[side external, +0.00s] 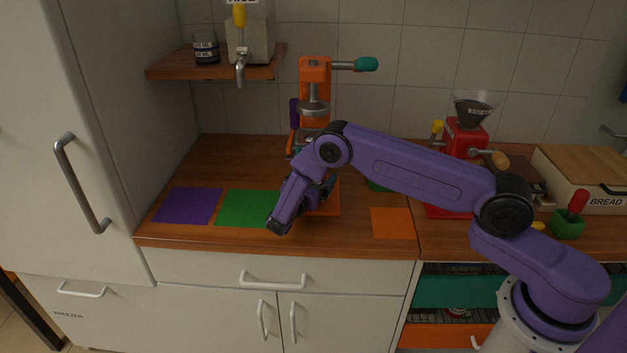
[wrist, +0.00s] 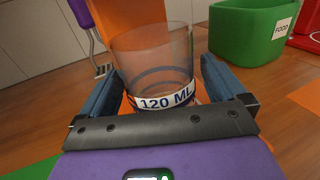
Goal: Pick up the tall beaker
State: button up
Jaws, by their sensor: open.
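A clear glass beaker (wrist: 152,62) with a white "120 ML" band stands upright in the wrist view. My gripper (wrist: 161,70) is open, with one blue finger on each side of the beaker. The beaker is between the fingers; I cannot tell whether either finger touches it. In the side external view my gripper (side external: 329,186) is low in front of the orange press, and my own arm hides the beaker there. A smaller dark-banded beaker (side external: 207,48) stands on the wooden wall shelf.
An orange press (side external: 315,72) with a teal-tipped handle stands right behind. A green "FOOD" bin (wrist: 250,32) is to the right. Purple (side external: 188,206), green (side external: 240,208) and orange (side external: 392,223) mats lie on the counter. A red grinder (side external: 465,140) stands farther right.

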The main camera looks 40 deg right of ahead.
jog(key=c, duration=1.1)
jog(key=shift+r, duration=0.1)
jog(key=shift+r, duration=0.45)
jog(key=v, duration=1.8)
jog(key=shift+a+r, duration=0.1)
jog(key=shift+r, duration=0.2)
